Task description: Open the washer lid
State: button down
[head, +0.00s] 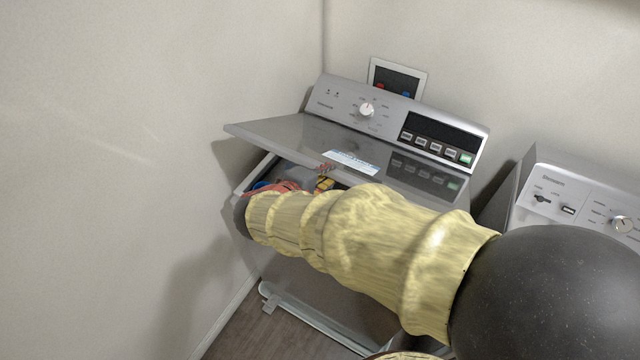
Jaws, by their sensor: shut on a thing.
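The washer lid (290,142) is a grey glossy panel, tilted partly open. Its left front corner stands clear above the tub opening and its top reflects the control panel. The washer (330,98) stands in the corner of the room. My gripper (326,171) shows only as small red, yellow and black parts at the lid's front edge, shut on that edge. My yellow-sleeved arm hides the rest of it and much of the washer's front. A white tub rim (257,172) shows below the lid, with red and blue patches that I cannot identify.
A second appliance (560,185) with a grey control panel stands to the right. A wall outlet box (398,78) is behind the washer. The left wall (130,150) is close to the washer's side. A little wooden floor (250,325) shows in front.

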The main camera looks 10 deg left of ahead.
jog(key=w+d+r+g+p, duration=0.1)
jog(key=w+d+r+p, duration=0.2)
jog(key=w+r+p, duration=0.4)
jog(key=w+d+r+g+y+p, duration=0.1)
jog(key=w+d+r+p, duration=0.3)
jog(key=w+r+p, duration=0.3)
jog(key=w+d+r+g+p, duration=0.2)
jog(key=w+r+p, duration=0.5)
jog(key=w, duration=0.4)
jog(key=shift+d, duration=0.8)
jog(key=shift+f, duration=0.1)
jog(key=c, duration=2.1)
grip_release()
jog(key=shift+o, duration=0.3)
jog(key=shift+w, duration=0.15)
jog(key=v, duration=1.2)
